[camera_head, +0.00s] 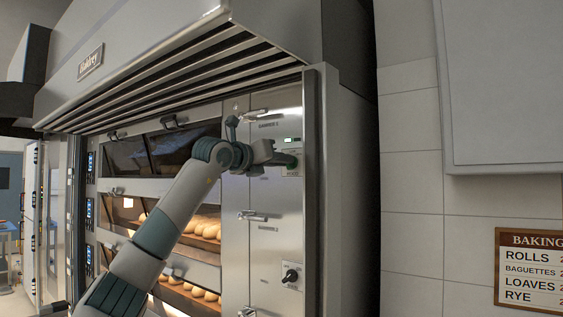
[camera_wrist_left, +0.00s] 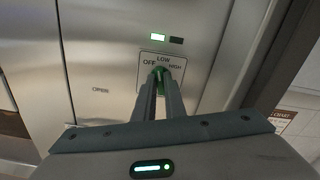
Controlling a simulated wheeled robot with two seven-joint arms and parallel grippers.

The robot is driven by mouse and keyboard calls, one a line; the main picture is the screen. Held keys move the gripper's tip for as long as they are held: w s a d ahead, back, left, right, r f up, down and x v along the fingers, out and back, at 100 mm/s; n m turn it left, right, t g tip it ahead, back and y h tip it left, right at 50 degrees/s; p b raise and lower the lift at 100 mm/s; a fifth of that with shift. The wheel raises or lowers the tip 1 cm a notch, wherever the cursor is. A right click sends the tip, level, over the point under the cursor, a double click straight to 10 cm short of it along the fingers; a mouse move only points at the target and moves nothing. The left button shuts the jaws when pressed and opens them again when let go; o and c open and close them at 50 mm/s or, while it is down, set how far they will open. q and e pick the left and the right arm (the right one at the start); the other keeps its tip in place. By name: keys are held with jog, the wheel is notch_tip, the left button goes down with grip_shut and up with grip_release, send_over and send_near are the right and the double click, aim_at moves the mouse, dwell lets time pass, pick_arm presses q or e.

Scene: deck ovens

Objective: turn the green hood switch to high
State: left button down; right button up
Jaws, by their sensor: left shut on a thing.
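The green hood switch (camera_wrist_left: 158,74) sits on a pale plate (camera_wrist_left: 150,62) marked OFF, LOW and HIGH, seen in the left wrist view. My left gripper (camera_wrist_left: 161,80) is shut on the switch, its two fingers pointing at the plate and covering much of the knob. Which mark the switch points to is hard to tell. In the head view my left gripper (camera_head: 282,160) reaches the plate (camera_head: 290,170) on the oven's steel side panel. A small lit green indicator (camera_wrist_left: 158,37) is above the plate, beside a dark one (camera_wrist_left: 177,40). My right gripper is not in view.
The slatted hood (camera_head: 180,70) overhangs the panel. A black knob (camera_head: 290,275) and lever handles (camera_head: 252,215) are lower on the panel. Oven decks with bread (camera_head: 205,228) are at left. A tiled wall (camera_head: 410,190) with a baking sign (camera_head: 530,270) is at right.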

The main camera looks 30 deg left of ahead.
pick_arm(q)
jog(key=m+p, duration=0.1)
jog(key=m, duration=0.5)
jog(key=m+p, duration=0.1)
jog(key=m, duration=0.5)
jog(key=shift+d+f+m, duration=0.1)
jog(key=shift+d+m, duration=0.1)
jog(key=shift+m, duration=0.1)
dwell(0.3)
jog(key=c, duration=1.9)
grip_release()
jog(key=shift+o, duration=0.4)
jog(key=shift+s, duration=0.15)
